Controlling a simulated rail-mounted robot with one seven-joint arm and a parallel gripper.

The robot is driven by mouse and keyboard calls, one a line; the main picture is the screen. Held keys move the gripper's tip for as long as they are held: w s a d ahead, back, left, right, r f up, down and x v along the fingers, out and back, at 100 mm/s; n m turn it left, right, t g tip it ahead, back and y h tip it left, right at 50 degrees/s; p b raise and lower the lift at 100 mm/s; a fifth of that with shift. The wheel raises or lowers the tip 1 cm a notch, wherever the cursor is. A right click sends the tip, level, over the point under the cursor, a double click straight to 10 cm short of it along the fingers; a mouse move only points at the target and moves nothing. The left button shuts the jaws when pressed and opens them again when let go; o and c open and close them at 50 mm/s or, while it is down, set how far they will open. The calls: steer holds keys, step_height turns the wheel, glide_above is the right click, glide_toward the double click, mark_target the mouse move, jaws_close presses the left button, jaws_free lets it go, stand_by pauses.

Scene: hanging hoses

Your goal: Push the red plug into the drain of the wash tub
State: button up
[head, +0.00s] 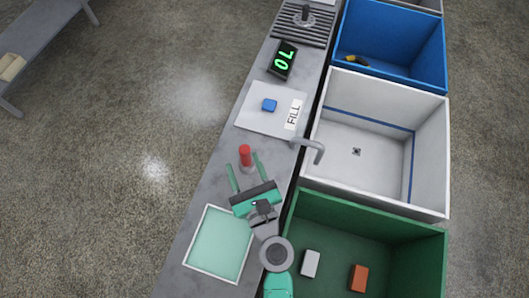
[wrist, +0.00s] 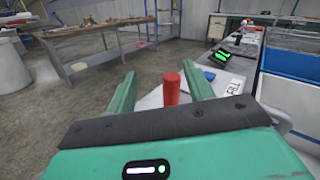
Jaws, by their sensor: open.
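The red plug (head: 245,155) stands upright on the grey counter (head: 225,135). My gripper (head: 244,170) is open, and its two green fingers point towards the plug with the plug between their tips in the head view. In the wrist view the red plug (wrist: 172,88) stands between the fingers, apart from both. The white wash tub (head: 345,165) is to the right of the counter, with a small dark drain (head: 356,152) in its floor and a blue line around its inner walls. The drain is uncovered. The wrist view does not show the drain.
A grey spout (head: 314,148) reaches over the tub's left wall. A green display (head: 283,60), a blue bin (head: 390,40), a green bin (head: 335,240) and a pale tray (head: 218,243) are nearby.

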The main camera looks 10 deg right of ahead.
mark_target(247, 159)
steer(key=f+m, duration=0.1)
steer(key=d+f+m, duration=0.1)
steer(key=f, duration=0.3)
steer(key=shift+s+d+f+m+h, duration=0.15)
steer(key=shift+s+d+m+h, duration=0.15)
steer(key=shift+s+m+h, duration=0.1)
steer(key=shift+w+a, duration=0.1)
steer(key=shift+w, duration=0.05)
steer(key=shift+w+a, duration=0.2)
steer(key=shift+w, duration=0.85)
steer(key=w, duration=0.3)
steer(key=w+b, duration=0.1)
steer(key=w, duration=0.1)
steer(key=shift+w+a+f, duration=0.2)
steer(key=shift+a, duration=0.05)
steer(key=shift+s, duration=0.1)
steer(key=c, duration=1.1)
